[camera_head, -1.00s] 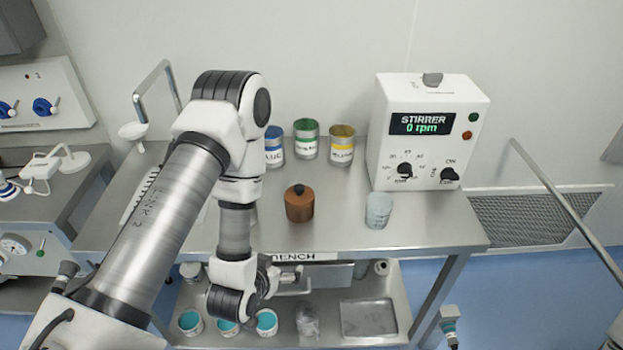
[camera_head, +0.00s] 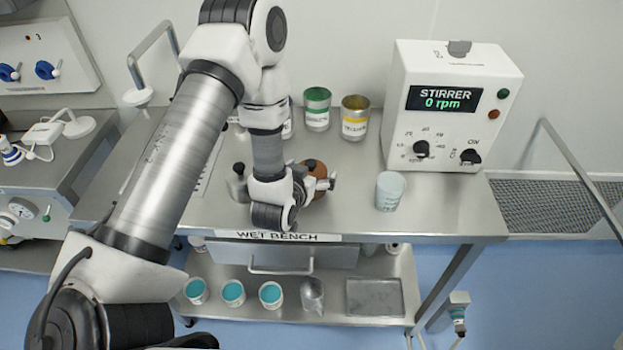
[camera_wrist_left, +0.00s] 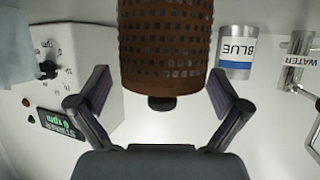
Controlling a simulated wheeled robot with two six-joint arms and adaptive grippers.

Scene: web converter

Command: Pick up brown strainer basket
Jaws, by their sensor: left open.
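The brown strainer basket (camera_head: 317,167) stands on the wet bench (camera_head: 440,215), partly hidden behind my left gripper (camera_head: 320,184). In the left wrist view the brown perforated basket (camera_wrist_left: 165,45) fills the top middle, with its dark knob below it. My left gripper (camera_wrist_left: 160,90) is open there, one finger on each side of the basket, with visible gaps and no clear contact. My right gripper is not in view.
A green can (camera_head: 317,108) and a yellow can (camera_head: 354,117) stand behind the basket. A pale beaker (camera_head: 389,191) and the stirrer box (camera_head: 450,110) are to its right. A grey bottle (camera_head: 238,184) stands left of my gripper. Bench space between basket and beaker is clear.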

